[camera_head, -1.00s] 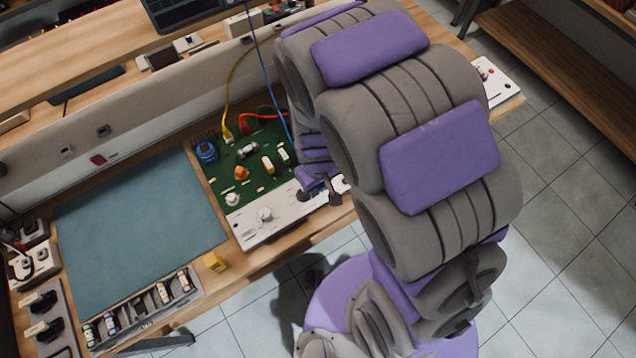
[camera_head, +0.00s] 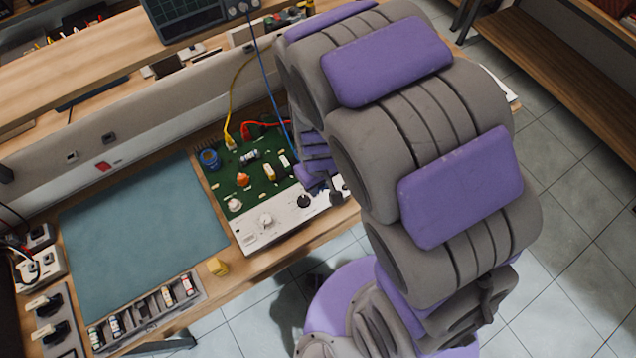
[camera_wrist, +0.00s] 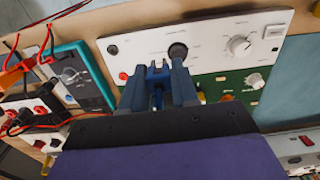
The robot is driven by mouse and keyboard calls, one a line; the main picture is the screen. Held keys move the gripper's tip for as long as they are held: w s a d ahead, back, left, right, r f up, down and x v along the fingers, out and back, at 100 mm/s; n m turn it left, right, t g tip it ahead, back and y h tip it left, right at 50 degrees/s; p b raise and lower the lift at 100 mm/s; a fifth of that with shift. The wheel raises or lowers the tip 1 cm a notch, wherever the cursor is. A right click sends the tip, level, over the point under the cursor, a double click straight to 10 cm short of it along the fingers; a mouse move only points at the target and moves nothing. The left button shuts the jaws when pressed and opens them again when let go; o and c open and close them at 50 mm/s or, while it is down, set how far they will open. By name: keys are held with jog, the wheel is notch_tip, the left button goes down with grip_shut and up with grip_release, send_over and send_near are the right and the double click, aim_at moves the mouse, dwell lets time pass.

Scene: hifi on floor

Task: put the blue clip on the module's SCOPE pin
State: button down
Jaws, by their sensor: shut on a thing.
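The module has a green circuit board (camera_head: 225,178) and a white front panel (camera_head: 283,216) with knobs. My gripper (camera_head: 318,187) is over the right part of the panel, partly hidden by my arm. In the wrist view my gripper (camera_wrist: 158,88) is shut on the blue clip (camera_wrist: 157,74), in front of the white panel (camera_wrist: 145,42). A blue wire (camera_head: 270,88) runs down from the upper bench into the area behind my gripper. The panel's labels are too small to read, so I cannot tell the SCOPE pin or whether the clip touches it.
A yellow lead (camera_head: 231,105) and a red lead (camera_head: 262,124) reach the module's back edge. A teal mat (camera_head: 140,225) lies left of it. A teal meter (camera_wrist: 78,75) shows in the wrist view.

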jog(key=shift+r+p, duration=0.6)
jog(key=shift+r, duration=0.8)
jog(key=shift+w, duration=0.1)
jog(key=w+f+p, duration=0.1)
jog(key=w+f, duration=0.2)
jog(key=w, duration=0.5)
jog(key=w+f, duration=0.2)
jog(key=w, duration=0.6)
jog(key=shift+f+b, duration=0.7)
jog(key=shift+f, duration=2.35)
jog(key=shift+f, duration=0.75)
jog(key=c, duration=0.8)
grip_release()
